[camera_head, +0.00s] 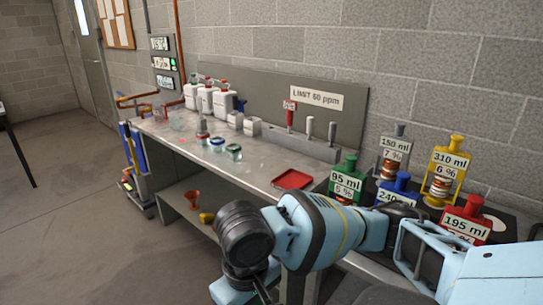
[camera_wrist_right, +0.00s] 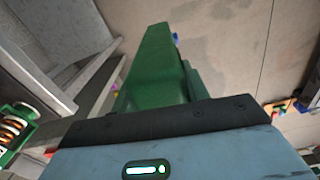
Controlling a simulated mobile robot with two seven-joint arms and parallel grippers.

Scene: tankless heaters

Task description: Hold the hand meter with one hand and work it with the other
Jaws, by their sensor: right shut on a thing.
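My right gripper (camera_wrist_right: 165,112) is shut on a green, block-like thing (camera_wrist_right: 155,70) that sticks out past the dark front edge of the gripper body in the right wrist view. The fingertips are hidden, and no display or keys show on the green thing. I cannot tell for certain whether it is the hand meter. In the head view a light blue arm link of mine crosses the front of the bench, and neither gripper can be made out there. My left gripper is not in view.
The steel bench (camera_head: 262,166) carries white jugs (camera_head: 223,104), small jars (camera_head: 234,151) and a red tray (camera_head: 293,180). Upright probes (camera_head: 309,128) stand in a grey rack below a "LIMIT 50 ppm" sign (camera_head: 330,97). Several labelled bottles, including a green one (camera_head: 348,179), crowd the right.

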